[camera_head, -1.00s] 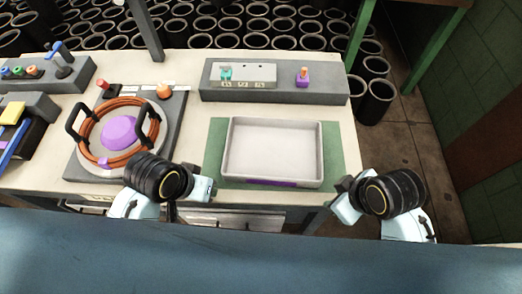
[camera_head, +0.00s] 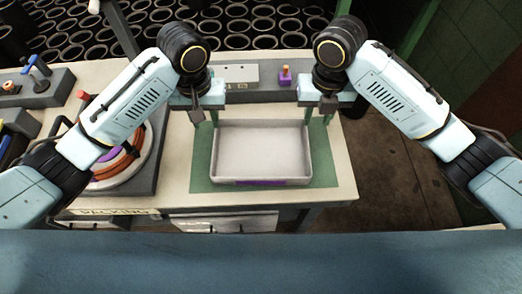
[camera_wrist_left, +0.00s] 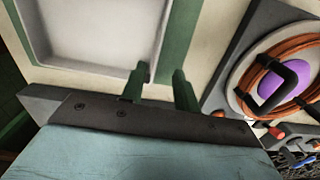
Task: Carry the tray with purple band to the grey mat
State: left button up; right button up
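The white tray (camera_head: 262,150) sits level and empty on a green mat (camera_head: 202,172); a purple band (camera_head: 260,183) marks its front wall. My left gripper (camera_head: 205,118) is open above the tray's back left corner. In the left wrist view its green fingers (camera_wrist_left: 160,88) are apart, near the tray wall (camera_wrist_left: 88,80), with nothing held between them. My right gripper (camera_head: 318,116) is open above the back right corner, its fingers apart. Whether any fingertip touches the tray is unclear. I cannot make out a separate grey mat.
A grey fixture with an orange coil (camera_head: 130,158) and purple disc stands left of the tray. A grey raised block (camera_head: 262,92) with small parts runs behind it. The table's right edge is close to the green mat.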

aim_at(214, 145)
pick_arm(q)
jog(key=shift+f, duration=0.15)
pick_arm(e)
jog(key=shift+f, duration=0.1)
